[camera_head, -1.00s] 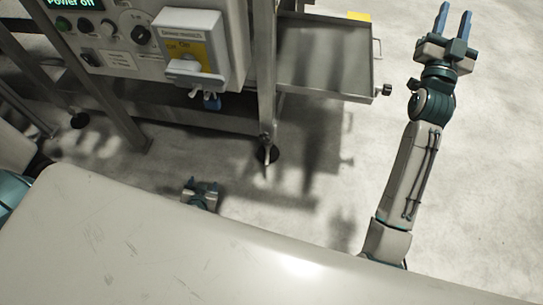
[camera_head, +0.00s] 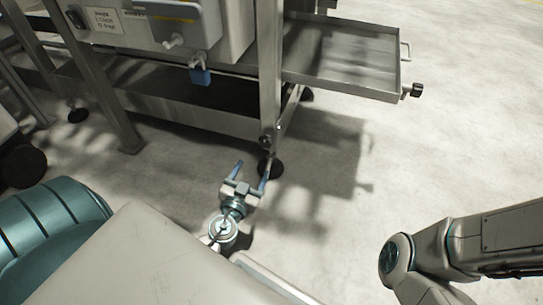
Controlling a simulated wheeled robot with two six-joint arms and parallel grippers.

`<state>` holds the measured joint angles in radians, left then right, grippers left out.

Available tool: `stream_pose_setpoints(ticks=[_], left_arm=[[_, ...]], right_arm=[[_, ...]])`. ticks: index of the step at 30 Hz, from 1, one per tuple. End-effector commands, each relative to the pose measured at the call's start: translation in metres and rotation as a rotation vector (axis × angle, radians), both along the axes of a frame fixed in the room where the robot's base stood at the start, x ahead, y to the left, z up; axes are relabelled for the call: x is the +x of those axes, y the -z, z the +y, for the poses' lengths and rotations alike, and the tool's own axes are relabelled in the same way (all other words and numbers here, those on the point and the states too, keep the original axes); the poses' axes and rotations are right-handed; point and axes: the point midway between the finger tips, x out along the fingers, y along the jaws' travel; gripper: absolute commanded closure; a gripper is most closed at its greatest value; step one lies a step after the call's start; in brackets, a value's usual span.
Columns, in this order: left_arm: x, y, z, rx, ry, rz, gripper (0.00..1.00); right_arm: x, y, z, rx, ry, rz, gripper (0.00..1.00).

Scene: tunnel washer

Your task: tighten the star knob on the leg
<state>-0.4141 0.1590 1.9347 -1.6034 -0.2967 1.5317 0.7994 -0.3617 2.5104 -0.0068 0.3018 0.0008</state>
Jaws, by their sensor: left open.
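The metal leg (camera_head: 270,80) stands upright in the middle of the head view. A small dark knob (camera_head: 266,141) sits low on it, just above its round black foot (camera_head: 271,169); its star shape is too small to make out. My left gripper (camera_head: 250,174) is open and empty, its two blue fingers spread and pointing toward the leg. It shows below the knob in the picture, with the right finger overlapping the foot; I cannot tell whether they touch. My right arm (camera_head: 455,250) crosses the lower right, and its gripper is out of view.
A shallow metal tray (camera_head: 345,85) juts out right of the leg, with a black knob (camera_head: 416,90) at its corner. A lower crossbeam (camera_head: 190,118) runs left. The floor right of the leg is clear.

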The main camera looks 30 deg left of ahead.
Motion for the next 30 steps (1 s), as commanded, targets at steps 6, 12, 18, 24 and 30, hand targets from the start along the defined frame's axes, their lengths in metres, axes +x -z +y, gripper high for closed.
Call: stream_pose_setpoints(ticks=[6,12,18,24,30], left_arm=[[0.026,-0.004,0.006,-0.001,0.000,-0.004,0.36],[0.063,-0.003,0.015,0.000,-0.001,-0.002,0.36],[0.091,-0.002,0.022,0.000,0.000,-0.001,0.36],[0.103,-0.001,0.025,-0.001,-0.001,-0.001,0.36],[0.104,-0.001,0.025,-0.001,0.000,0.000,0.36]], right_arm=[[-0.001,-0.008,0.000,0.000,0.000,-0.002,0.64],[0.000,-0.014,0.000,0.001,0.001,-0.002,0.64],[0.000,-0.017,0.000,0.001,0.001,-0.001,0.64],[0.000,-0.017,0.000,0.001,0.001,-0.001,0.64],[0.000,-0.017,0.000,0.001,0.001,-0.001,0.64]])
